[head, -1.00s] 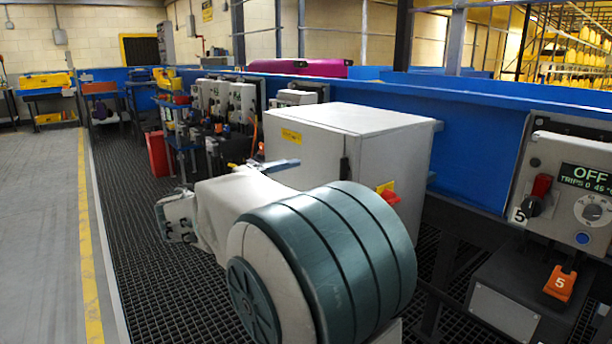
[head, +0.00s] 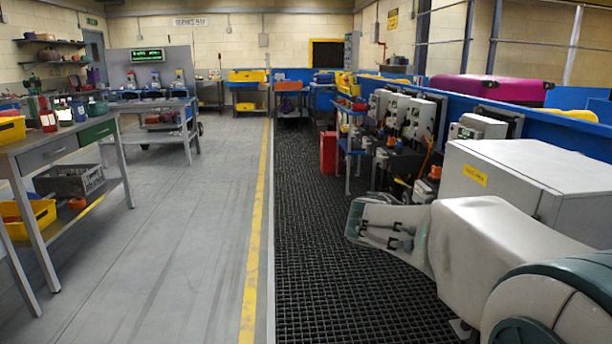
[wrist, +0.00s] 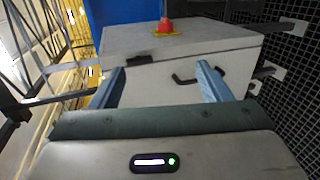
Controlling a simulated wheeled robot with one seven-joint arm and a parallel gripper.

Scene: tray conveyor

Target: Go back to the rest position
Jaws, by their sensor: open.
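My gripper (wrist: 163,88) shows in the wrist view as two blue-grey fingers spread wide apart, with nothing between them. Beyond the fingers is a grey cabinet (wrist: 185,55) with a red knob (wrist: 166,25) on a yellow plate and a dark handle. In the head view my arm reaches in from the lower right, in front of the same grey cabinet (head: 520,185). The gripper fingers are hidden there behind my arm links.
Black grating (head: 330,270) covers the floor beside the conveyor. A yellow line (head: 256,240) borders the clear grey aisle. A workbench (head: 60,150) stands at left. A red bin (head: 328,153) and control boxes (head: 405,115) line the conveyor. A magenta case (head: 490,88) lies on it.

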